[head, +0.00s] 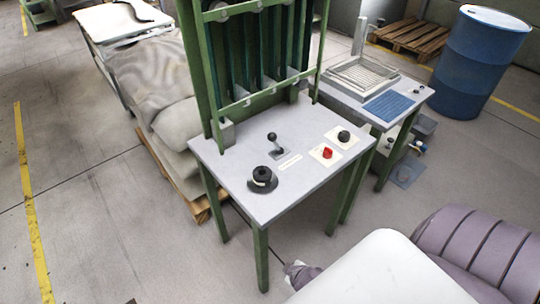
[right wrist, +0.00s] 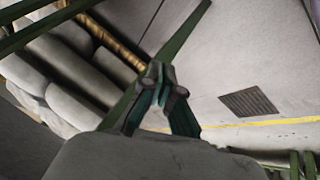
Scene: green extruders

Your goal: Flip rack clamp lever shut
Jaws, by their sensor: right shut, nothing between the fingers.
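A green rack (head: 262,50) stands at the back of a grey-topped table (head: 225,165). A small lever with a black ball knob (head: 272,138) rises from the tabletop in front of the rack, roughly upright; I cannot tell whether it is the clamp lever or whether the clamp is open or shut. My right gripper (right wrist: 163,78) shows in the right wrist view, its fingertips together and empty. That view shows no lever, and the gripper is not visible in the head view. My left gripper is in neither view.
The tabletop also has a black dial (head: 262,181), a red knob (head: 327,153) and a black knob (head: 344,137). A second table (head: 400,100) and a blue barrel (head: 480,60) stand right. Stacked sacks (head: 165,85) lie on a pallet left.

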